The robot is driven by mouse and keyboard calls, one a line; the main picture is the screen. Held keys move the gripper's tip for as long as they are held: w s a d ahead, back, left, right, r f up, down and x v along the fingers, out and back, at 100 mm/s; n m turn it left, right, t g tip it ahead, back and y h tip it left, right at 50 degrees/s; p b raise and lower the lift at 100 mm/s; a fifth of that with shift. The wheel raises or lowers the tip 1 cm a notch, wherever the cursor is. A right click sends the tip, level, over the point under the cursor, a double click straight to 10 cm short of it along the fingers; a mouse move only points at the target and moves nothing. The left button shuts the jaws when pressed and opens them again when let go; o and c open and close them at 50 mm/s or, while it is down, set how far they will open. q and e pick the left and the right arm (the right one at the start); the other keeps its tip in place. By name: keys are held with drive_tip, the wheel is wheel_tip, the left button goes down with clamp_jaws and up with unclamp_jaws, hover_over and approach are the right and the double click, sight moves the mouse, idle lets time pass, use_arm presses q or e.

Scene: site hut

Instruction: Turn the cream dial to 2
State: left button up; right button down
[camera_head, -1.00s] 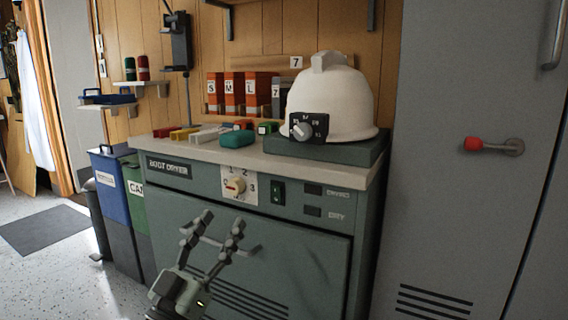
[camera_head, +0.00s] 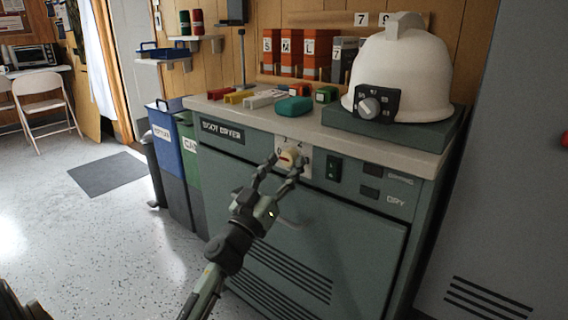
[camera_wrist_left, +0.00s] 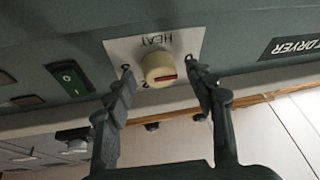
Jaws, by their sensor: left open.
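The cream dial (camera_head: 287,158) sits on a white numbered plate (camera_head: 306,164) on the front panel of the green boot dryer (camera_head: 330,235). In the left wrist view the dial (camera_wrist_left: 157,66) is round with a red mark on its face, and its plate (camera_wrist_left: 120,48) reads HEAT. My left gripper (camera_head: 285,164) is open, with its fingertips on either side of the dial. In the left wrist view both fingers of the left gripper (camera_wrist_left: 160,80) stand apart with the dial between them; I cannot tell whether they touch it. My right gripper does not show.
A dark green switch (camera_head: 333,167) is right of the dial plate. Blue (camera_head: 168,150) and green bins stand at left. Open floor lies left.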

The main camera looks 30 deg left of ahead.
use_arm(q)
drive_tip(key=shift+w, duration=0.15)
drive_tip(key=c, duration=1.2)
drive_tip(key=shift+o, duration=0.2)
